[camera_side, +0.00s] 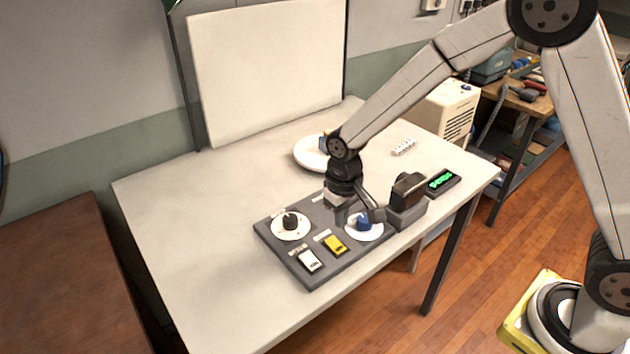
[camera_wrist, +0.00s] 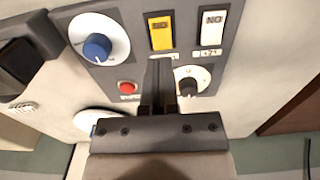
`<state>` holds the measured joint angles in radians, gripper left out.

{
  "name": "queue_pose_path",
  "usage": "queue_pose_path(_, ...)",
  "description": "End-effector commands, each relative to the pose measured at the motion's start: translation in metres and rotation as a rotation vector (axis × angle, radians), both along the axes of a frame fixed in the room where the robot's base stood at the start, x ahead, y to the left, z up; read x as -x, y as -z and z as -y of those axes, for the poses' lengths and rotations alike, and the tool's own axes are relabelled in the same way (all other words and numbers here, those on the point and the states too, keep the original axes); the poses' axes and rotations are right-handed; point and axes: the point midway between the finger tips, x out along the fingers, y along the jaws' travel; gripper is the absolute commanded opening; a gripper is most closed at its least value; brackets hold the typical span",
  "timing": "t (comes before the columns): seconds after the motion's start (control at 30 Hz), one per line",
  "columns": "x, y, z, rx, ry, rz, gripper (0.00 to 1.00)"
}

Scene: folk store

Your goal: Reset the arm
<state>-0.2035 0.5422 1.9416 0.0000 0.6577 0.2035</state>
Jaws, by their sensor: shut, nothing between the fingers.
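My gripper (camera_wrist: 160,80) is shut and empty in the wrist view, its fingers together over a grey control panel (camera_wrist: 135,75). In the side view my gripper hangs low over the back part of the panel (camera_side: 268,232), which lies on a pale table. The fingertips partly hide the panel there. The wrist view shows a blue knob (camera_wrist: 97,47) on a white dial, a red button (camera_wrist: 127,87), a dark knob (camera_wrist: 188,86) beside the fingers, a yellow switch (camera_wrist: 161,32) and a white switch (camera_wrist: 213,28). I cannot tell whether the fingers touch the panel.
A black lever block (camera_side: 405,205) stands at the panel's right end. A green-lit display (camera_side: 441,181) lies beyond it. A white plate (camera_side: 311,152) and a white strip (camera_side: 403,147) lie farther back. A large white board (camera_side: 268,70) stands behind. The table's left side (camera_side: 190,230) is clear.

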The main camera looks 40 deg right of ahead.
Motion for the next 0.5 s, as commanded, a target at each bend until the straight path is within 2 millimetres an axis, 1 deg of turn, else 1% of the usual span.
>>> queue_pose_path(0.3, 0.001, -0.001, 0.002, -0.001, 0.001, 0.003, 0.00)
queue_pose_path(0.5, 0.013, -0.011, 0.014, -0.005, 0.002, 0.028, 0.00)
